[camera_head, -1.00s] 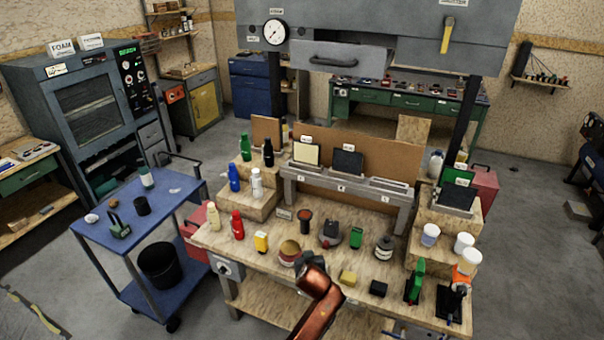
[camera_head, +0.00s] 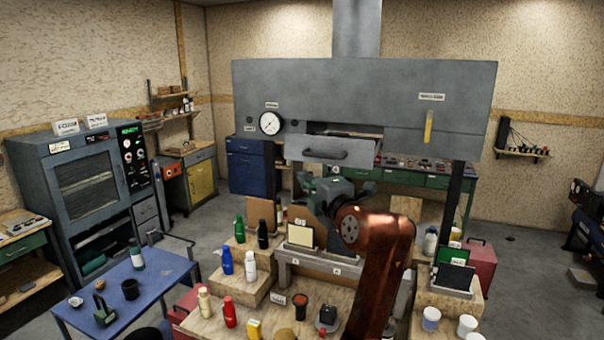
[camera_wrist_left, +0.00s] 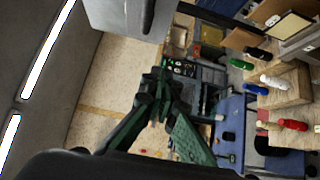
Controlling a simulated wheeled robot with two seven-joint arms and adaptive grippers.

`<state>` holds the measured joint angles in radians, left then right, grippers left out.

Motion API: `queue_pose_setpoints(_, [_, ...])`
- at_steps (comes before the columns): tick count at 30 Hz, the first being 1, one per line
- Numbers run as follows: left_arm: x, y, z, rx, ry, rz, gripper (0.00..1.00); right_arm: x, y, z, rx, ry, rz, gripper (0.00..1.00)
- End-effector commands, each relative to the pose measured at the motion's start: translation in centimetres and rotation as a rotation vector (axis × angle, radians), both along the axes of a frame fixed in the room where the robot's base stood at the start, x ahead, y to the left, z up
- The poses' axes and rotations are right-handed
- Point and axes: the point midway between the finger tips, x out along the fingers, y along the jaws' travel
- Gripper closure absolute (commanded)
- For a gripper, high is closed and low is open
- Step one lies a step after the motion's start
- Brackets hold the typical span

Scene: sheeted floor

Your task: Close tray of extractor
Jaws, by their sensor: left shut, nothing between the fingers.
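The extractor (camera_head: 340,90) is a large grey hood over the workbench. Its grey tray (camera_head: 325,148) sticks out of the hood's front, pulled open, with a dark slot above it and a dark curved handle on its face. The tray also shows at the top of the left wrist view (camera_wrist_left: 115,14). My left gripper (camera_head: 318,190), dark green, is raised below the tray and apart from it in the picture. In the left wrist view its fingertips (camera_wrist_left: 160,78) are together with nothing between them. My right gripper is not in view.
The workbench (camera_head: 275,318) below holds bottles, jars and a raised rack with panels. A blue cart (camera_head: 160,275) and a grey cabinet (camera_head: 85,190) stand at left. A yellow lever (camera_head: 428,126) is on the hood's right. Posts (camera_head: 459,205) support the hood.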

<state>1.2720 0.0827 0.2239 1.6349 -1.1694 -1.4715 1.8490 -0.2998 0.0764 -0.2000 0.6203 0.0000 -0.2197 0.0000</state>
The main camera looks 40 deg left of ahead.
Motion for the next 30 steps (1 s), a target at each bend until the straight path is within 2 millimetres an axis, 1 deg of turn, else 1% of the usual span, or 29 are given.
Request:
queue_pose_setpoints(9, [3.1,5.4,0.3,0.003,0.004,0.004,1.0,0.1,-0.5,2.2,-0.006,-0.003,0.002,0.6])
queue_pose_setpoints(14, [4.7,8.1,0.3,0.003,0.004,0.003,1.0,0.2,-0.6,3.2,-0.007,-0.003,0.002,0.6])
queue_pose_setpoints(15, [5.6,8.0,0.3,0.004,0.007,0.001,1.0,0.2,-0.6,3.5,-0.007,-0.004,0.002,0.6])
queue_pose_setpoints(18, [7.0,8.3,0.2,0.002,0.006,0.0,1.0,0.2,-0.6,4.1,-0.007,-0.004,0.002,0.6])
queue_pose_setpoints(21, [7.9,8.5,0.1,0.003,0.004,0.0,1.0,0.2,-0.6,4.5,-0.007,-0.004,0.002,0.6])
queue_pose_setpoints(25, [8.5,8.6,0.0,0.002,0.003,-0.001,1.0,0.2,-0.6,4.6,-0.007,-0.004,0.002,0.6])
queue_pose_setpoints(30, [8.6,8.6,-0.1,0.002,0.003,-0.001,1.0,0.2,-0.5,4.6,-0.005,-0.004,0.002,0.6])
